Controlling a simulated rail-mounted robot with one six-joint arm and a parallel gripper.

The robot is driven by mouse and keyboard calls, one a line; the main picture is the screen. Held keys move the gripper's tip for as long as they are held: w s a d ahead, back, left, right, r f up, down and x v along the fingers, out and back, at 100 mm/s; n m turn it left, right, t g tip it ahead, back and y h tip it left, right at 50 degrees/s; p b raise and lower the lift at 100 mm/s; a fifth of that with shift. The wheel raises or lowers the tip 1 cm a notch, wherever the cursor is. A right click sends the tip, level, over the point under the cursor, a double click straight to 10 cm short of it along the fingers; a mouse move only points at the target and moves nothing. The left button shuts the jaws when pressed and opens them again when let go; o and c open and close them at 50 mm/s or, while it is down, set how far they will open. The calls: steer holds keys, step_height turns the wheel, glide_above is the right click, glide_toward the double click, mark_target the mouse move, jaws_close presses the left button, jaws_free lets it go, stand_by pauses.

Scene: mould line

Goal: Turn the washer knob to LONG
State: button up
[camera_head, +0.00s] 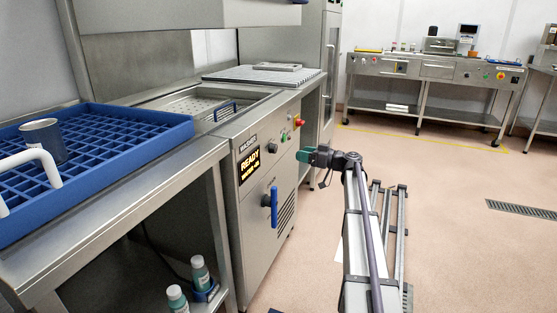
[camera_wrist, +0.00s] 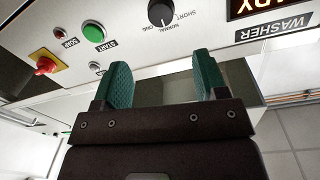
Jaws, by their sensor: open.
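The washer (camera_head: 262,218) stands left of my arm, its control panel facing right. Its black knob (camera_wrist: 160,12) is at the top of the wrist view, which sees the panel upside down; it also shows small in the head view (camera_head: 272,147). SHORT, NORMAL and a partly covered LONG label surround the knob. A pale mark on the knob appears to point at NORMAL. My gripper (camera_wrist: 163,75) is open, with its two green fingers apart and nothing between them. In the head view, my gripper (camera_head: 303,156) is in front of the panel, apart from the knob.
A green START button (camera_wrist: 94,32), a red-and-yellow stop button (camera_wrist: 45,65) and a READY display (camera_head: 250,165) are near the knob. A blue handle (camera_head: 271,207) sticks out below. A blue rack (camera_head: 150,122) is at left. Floor to the right is largely clear.

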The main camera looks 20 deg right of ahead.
mark_target(276, 148)
steer(key=x, duration=1.1)
steer(key=shift+s, duration=0.1)
steer(key=shift+c, duration=0.4)
steer(key=c, duration=0.8)
steer(key=shift+c, duration=0.2)
steer(key=shift+m, duration=0.3)
steer(key=m, duration=0.9)
steer(key=shift+d+g, duration=0.1)
steer(key=shift+g, duration=0.2)
steer(key=shift+f+p, duration=0.1)
steer(key=shift+p, duration=0.2)
